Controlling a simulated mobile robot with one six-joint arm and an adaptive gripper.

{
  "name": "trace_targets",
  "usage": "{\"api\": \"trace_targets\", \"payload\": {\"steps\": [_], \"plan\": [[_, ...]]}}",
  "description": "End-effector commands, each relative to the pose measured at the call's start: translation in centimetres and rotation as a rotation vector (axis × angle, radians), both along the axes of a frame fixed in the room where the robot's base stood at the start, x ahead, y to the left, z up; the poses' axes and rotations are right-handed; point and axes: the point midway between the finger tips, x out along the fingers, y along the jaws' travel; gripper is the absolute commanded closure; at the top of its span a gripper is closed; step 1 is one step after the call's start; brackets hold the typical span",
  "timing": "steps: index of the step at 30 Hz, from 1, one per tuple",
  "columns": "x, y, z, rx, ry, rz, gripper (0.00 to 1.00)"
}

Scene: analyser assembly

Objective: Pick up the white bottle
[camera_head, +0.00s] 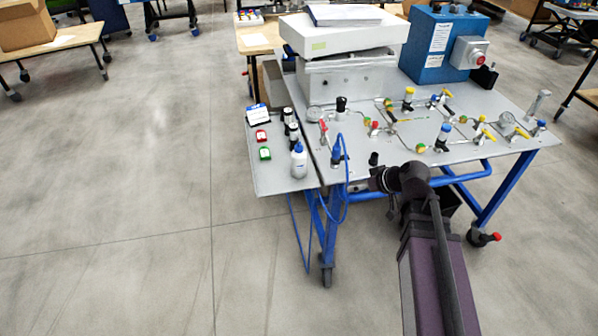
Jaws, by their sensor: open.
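The white bottle (298,162) has a blue cap and stands upright near the front right of the grey side shelf (277,184). My gripper (356,187) is at the end of my dark arm, at the front edge of the main bench, to the right of the bottle and slightly lower in the picture. It is open, apart from the bottle, and small in view, so its fingers are hard to make out. The bottle is not hidden.
Dark-capped bottles (292,132) stand behind the white bottle. A red item (261,135) and a green item (265,154) lie to its left. A blue cable (346,190) hangs between the bottle and my gripper. Valves and fittings cover the bench (470,100). Floor at left is clear.

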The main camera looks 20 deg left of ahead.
Motion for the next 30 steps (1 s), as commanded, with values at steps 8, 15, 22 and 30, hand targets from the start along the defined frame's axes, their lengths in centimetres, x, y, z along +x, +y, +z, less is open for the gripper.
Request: {"api": "trace_targets", "payload": {"steps": [8, 15, 22, 30], "plan": [[2.0, 7.8, 0.7, 0.198, -0.302, 0.151, 0.0], [2.5, 9.7, 1.6, 0.249, -0.398, 0.173, 0.0], [2.5, 9.7, 1.7, 0.251, -0.402, 0.173, 0.0], [2.8, 10.2, 1.3, 0.25, -0.402, 0.173, 0.0]]}}
